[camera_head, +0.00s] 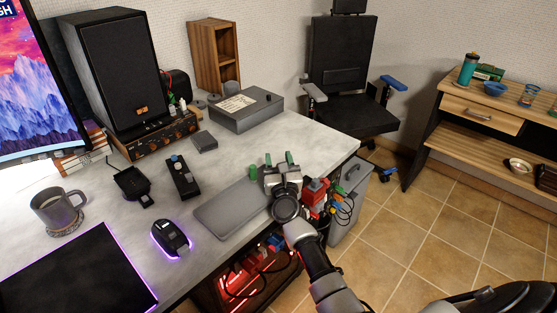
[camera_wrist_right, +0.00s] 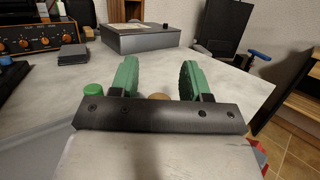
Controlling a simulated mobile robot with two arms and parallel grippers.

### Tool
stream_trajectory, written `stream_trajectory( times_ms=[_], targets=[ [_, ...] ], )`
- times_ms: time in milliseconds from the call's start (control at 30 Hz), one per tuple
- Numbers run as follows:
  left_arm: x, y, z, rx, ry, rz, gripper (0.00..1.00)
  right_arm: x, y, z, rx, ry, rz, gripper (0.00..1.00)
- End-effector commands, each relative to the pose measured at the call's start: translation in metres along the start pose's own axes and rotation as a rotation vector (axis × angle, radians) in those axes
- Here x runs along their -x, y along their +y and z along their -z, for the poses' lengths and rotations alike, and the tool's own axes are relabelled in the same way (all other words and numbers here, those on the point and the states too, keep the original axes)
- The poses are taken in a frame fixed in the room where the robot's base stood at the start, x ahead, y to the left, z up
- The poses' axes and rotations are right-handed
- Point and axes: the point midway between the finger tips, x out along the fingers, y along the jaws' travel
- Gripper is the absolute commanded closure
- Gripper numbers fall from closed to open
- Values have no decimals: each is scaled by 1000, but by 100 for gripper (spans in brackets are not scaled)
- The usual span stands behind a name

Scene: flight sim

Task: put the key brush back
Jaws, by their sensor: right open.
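My right gripper (camera_head: 279,158) is over the right part of the grey desk, with its two green fingers spread and nothing held between them. In the right wrist view the gripper (camera_wrist_right: 157,72) shows the same open gap. A small tan round top (camera_wrist_right: 158,97) shows low between the fingers, partly hidden by the gripper's dark bar; I cannot tell whether it is the key brush. A small green-topped thing (camera_wrist_right: 93,89) stands left of the fingers, and it also shows in the head view (camera_head: 253,172). No key brush is clearly recognisable. My left gripper is out of view.
A flat grey slab (camera_head: 225,212) lies beside my right gripper. A mouse (camera_head: 171,238), a mug (camera_head: 57,208), a black speaker (camera_head: 110,70) and a grey box (camera_head: 246,111) stand on the desk. The back right of the desk (camera_head: 310,138) is clear.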

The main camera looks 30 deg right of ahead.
Motion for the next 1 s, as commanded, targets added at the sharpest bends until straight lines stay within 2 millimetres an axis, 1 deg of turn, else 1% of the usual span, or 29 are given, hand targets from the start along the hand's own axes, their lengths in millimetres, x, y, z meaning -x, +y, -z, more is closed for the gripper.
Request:
stream_trajectory(
  times_ms=[33,167,200,267,500,600,700,833,1000],
  targets=[
    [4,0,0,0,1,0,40,2,1,3,3,14,-4,53],
    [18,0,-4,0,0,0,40,-1,1,-11,4,12,-4,53],
    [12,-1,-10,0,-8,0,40,10,1,-4,3,15,-4,53],
    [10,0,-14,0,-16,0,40,25,1,-4,0,14,-4,53],
    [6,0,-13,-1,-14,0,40,79,0,-6,0,8,-2,53],
    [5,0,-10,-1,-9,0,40,96,0,-7,2,7,-2,53],
    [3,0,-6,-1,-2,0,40,109,0,-7,2,5,-2,53],
    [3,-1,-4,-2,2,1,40,117,0,-9,1,4,-2,53],
    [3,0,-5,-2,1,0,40,119,0,-10,1,3,-1,53]
  ],
)
